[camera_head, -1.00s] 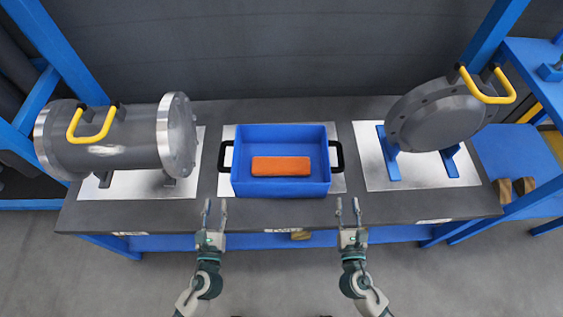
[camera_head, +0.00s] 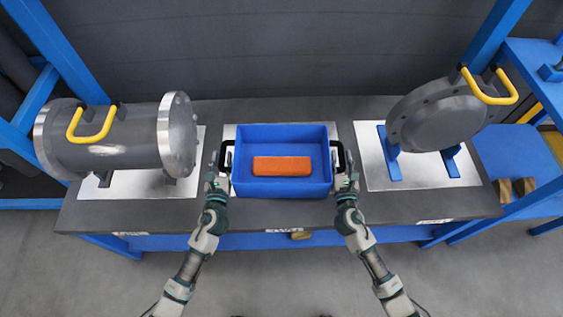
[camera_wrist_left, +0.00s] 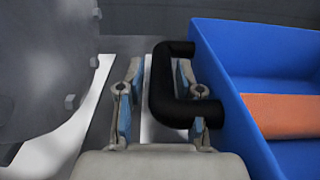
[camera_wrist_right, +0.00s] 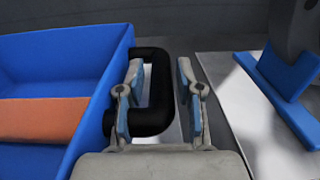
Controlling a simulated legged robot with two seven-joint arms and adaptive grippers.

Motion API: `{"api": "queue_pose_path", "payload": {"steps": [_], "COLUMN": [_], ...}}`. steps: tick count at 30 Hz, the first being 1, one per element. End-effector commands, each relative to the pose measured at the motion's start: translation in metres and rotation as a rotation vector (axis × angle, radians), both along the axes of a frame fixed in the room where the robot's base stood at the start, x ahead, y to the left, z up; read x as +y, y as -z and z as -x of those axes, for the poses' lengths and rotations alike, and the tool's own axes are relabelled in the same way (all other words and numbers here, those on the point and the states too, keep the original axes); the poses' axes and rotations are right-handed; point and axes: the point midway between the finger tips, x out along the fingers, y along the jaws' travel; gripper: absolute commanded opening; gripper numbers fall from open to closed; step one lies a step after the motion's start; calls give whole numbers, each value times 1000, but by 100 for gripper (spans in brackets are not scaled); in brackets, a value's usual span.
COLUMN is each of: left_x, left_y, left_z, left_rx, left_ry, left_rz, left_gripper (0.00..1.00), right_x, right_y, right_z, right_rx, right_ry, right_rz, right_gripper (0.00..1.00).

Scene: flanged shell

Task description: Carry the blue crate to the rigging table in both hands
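The blue crate (camera_head: 281,190) stands on the middle of the workbench, with an orange block (camera_head: 282,166) lying inside. It has a black handle on each side. My left gripper (camera_head: 219,165) is at the left handle; in the left wrist view its open fingers (camera_wrist_left: 157,85) stand on either side of the black left handle (camera_wrist_left: 163,85). My right gripper (camera_head: 346,164) is at the right handle; in the right wrist view its open fingers (camera_wrist_right: 157,85) straddle the black right handle (camera_wrist_right: 160,90). A gap shows between fingers and handle on both sides.
A grey flanged pipe shell (camera_head: 110,142) with a yellow handle lies left of the crate. A grey round flange cover (camera_head: 438,115) rests on blue supports to the right. A blue table (camera_head: 510,160) stands at the far right. The dark bench top (camera_head: 285,213) is clear before the crate.

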Motion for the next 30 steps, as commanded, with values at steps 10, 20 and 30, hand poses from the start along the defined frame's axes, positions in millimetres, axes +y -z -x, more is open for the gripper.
{"api": "queue_pose_path", "payload": {"steps": [10,20,30], "left_x": [0,0,0], "left_y": [0,0,-5], "left_z": [-5,-4,-5], "left_rx": [1,1,-6], "left_ry": [0,0,0], "left_rz": [0,0,0], "left_gripper": [35,0,0], "right_x": [0,-1,-1], "right_y": [0,0,-5], "right_z": [-5,-4,-5], "right_rx": [0,0,-6], "right_ry": [1,1,1], "right_rz": [0,0,0], "right_gripper": [35,0,0]}}
